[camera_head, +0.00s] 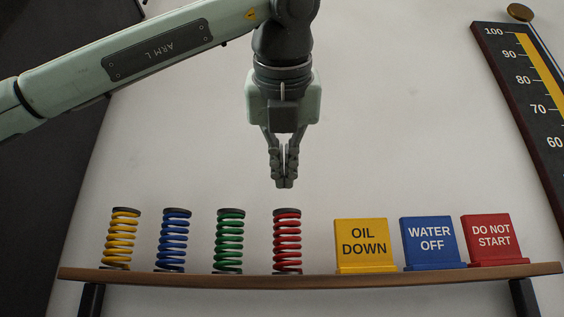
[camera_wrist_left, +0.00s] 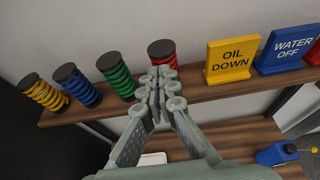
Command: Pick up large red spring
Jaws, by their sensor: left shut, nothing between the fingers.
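The red spring (camera_head: 287,241) stands upright on a wooden shelf, the rightmost in a row of springs, with dark end caps. It also shows in the left wrist view (camera_wrist_left: 162,52), where my gripper hides its lower part. My left gripper (camera_head: 284,185) points down above the red spring in the head view, with a gap between the fingertips and the spring's top. Its fingers are together and hold nothing; they also show in the left wrist view (camera_wrist_left: 161,72). My right gripper is in neither view.
Yellow (camera_head: 121,239), blue (camera_head: 173,241) and green (camera_head: 229,241) springs stand to the left on the shelf (camera_head: 330,282). Yellow (camera_head: 365,262), blue (camera_head: 433,260) and red (camera_head: 493,256) signs stand to the right. A lower wooden surface (camera_wrist_left: 240,137) holds a blue object (camera_wrist_left: 277,154).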

